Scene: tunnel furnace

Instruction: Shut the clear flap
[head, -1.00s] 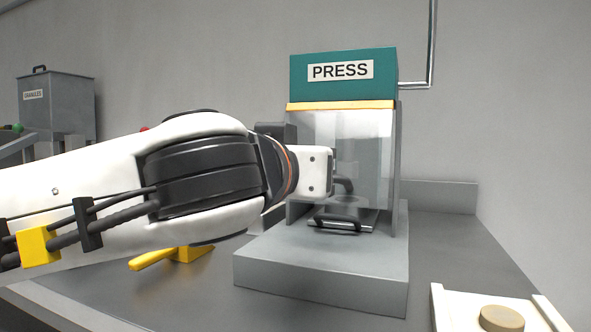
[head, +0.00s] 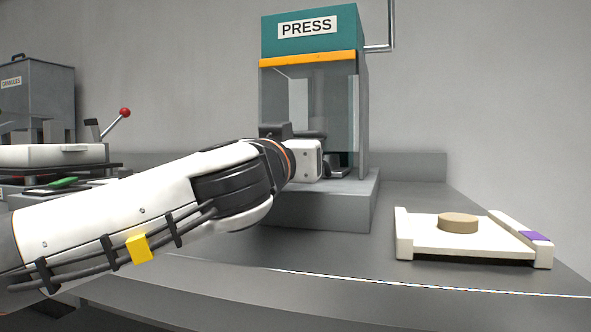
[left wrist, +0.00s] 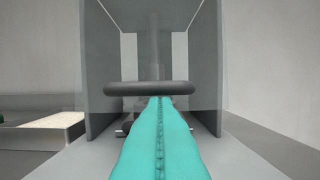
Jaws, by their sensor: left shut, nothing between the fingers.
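The press (head: 311,33) has a teal head over a see-through chamber. The clear flap (head: 305,95) hangs below the orange band at its front; I cannot tell whether it is fully shut. A dark handle bar (head: 310,134) shows low on the flap, and crosses the middle of the left wrist view (left wrist: 150,89). My left gripper (head: 306,160) is low at the press front, its fingers hidden in the head view. In the left wrist view its teal fingers (left wrist: 156,104) are shut together and empty, tips just below the bar; contact is unclear. My right gripper is not in view.
A white tray (head: 405,240) with a tan disc (head: 458,222) lies right of the press. A red-knobbed lever (head: 114,121) and a white-lidded machine (head: 50,156) stand at left, near a granules bin (head: 38,92). The counter right of the press is mostly clear.

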